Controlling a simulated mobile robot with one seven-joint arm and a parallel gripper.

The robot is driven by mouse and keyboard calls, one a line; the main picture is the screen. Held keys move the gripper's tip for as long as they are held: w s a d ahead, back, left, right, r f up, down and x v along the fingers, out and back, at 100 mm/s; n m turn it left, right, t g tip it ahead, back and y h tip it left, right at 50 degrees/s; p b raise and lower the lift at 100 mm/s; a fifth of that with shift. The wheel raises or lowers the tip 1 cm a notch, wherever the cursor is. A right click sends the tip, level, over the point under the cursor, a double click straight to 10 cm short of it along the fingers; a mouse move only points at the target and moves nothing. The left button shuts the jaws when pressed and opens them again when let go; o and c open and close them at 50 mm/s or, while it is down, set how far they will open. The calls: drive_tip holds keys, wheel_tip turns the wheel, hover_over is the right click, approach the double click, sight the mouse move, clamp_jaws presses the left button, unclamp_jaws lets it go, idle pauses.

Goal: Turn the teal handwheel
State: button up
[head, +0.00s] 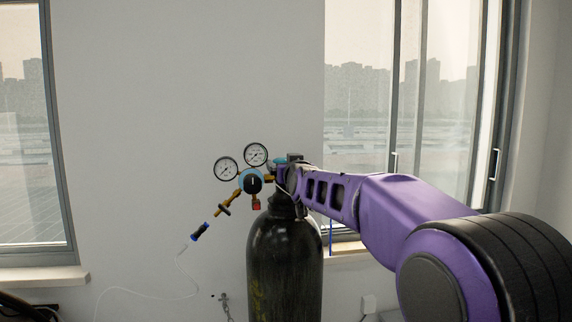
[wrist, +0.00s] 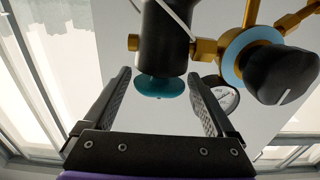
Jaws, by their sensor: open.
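The teal handwheel (wrist: 160,88) shows in the wrist view as a small round disc at the end of a dark valve body (wrist: 165,40). In the head view a bit of the teal handwheel (head: 278,161) shows at the top of the gas cylinder (head: 284,262), partly hidden by my gripper. My gripper (wrist: 158,78) is open, with one finger on each side of the handwheel. Gaps show between the handwheel and both fingers, so they seem apart from it.
A brass regulator with a black knob (wrist: 283,74) and light-blue ring sits close right of my fingers in the wrist view. Two gauges (head: 256,154) (head: 226,169) stand left of the valve in the head view. A wall and windows (head: 360,100) lie behind.

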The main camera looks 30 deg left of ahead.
drive_tip(key=c, duration=1.1)
drive_tip(key=shift+o, duration=0.2)
